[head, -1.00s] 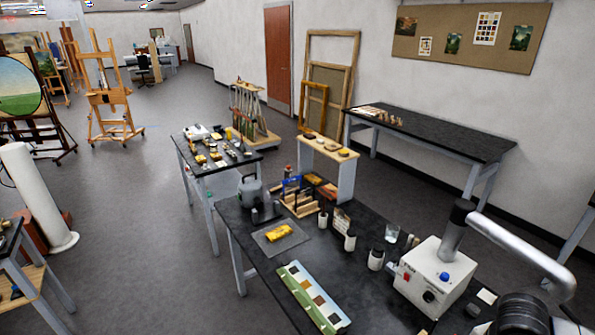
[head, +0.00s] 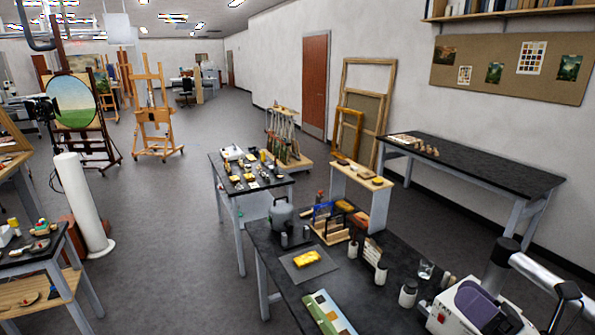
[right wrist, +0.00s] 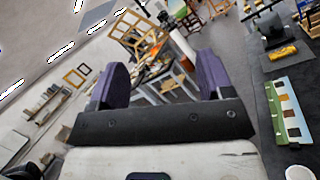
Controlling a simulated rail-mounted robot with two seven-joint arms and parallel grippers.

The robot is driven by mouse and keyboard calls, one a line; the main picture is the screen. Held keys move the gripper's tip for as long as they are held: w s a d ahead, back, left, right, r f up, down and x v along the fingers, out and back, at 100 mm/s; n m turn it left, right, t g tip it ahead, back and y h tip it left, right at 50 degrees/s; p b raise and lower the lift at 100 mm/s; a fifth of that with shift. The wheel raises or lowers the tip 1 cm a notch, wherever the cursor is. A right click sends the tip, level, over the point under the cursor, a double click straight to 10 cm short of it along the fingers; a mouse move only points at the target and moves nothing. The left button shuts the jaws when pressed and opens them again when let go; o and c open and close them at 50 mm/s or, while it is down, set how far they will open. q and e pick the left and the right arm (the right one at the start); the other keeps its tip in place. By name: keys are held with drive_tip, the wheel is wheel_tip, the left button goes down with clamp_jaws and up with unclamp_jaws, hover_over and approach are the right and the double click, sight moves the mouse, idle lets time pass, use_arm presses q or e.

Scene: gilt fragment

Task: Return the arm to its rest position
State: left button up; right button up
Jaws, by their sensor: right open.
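My right gripper (head: 482,300) is at the bottom right of the head view, where a purple finger covers part of the white box. In the right wrist view the two purple fingers of my right gripper (right wrist: 161,80) stand wide apart with nothing held between them. The gold-yellow fragment (head: 307,258) lies on a grey mat (head: 291,268) on the near dark table, apart from the gripper. The fragment also shows in the right wrist view (right wrist: 283,52), at upper right. My left gripper is not in view.
The near table carries a white box (head: 440,316), a grey pot (head: 281,213), jars (head: 408,294), a wooden rack (head: 330,231) and a colour strip (head: 328,314). A small cluttered table (head: 250,171) stands behind. Open grey floor (head: 180,220) lies to the left.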

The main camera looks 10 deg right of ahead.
drive_tip(key=w+d+r+m+t+h, duration=0.15)
drive_tip(key=d+m+t+h, duration=0.35)
drive_tip(key=m+h, duration=1)
wheel_tip(320, 180, down, 8)
drive_tip(key=s+d+r+m+g+h, duration=0.1)
drive_tip(key=d+m+g+h, duration=0.15)
drive_tip(key=m+g, duration=0.6)
drive_tip(key=s+a+f+m+g+y, duration=0.2)
drive_tip(key=s+a+f+m+g, duration=0.3)
drive_tip(key=f, duration=0.7)
drive_tip(key=s+a+f+m+g+y, duration=0.1)
drive_tip(key=s+a+f+m+y, duration=0.2)
drive_tip(key=s+a+f, duration=0.55)
drive_tip(key=s+a+f+m+g+y, duration=0.1)
drive_tip(key=s+a+f+g, duration=0.1)
drive_tip(key=s+f, duration=0.45)
drive_tip(key=s+a+f+m+g+y, duration=0.1)
drive_tip(key=s+a+f+g, duration=0.15)
drive_tip(key=s+f, duration=0.4)
wheel_tip(320, 180, up, 12)
drive_tip(key=d+p, duration=0.1)
drive_tip(key=p, duration=1.1)
drive_tip(key=shift+s+f+g+p, duration=0.25)
drive_tip(key=shift+s+g+p, duration=0.05)
drive_tip(key=shift+p, duration=0.05)
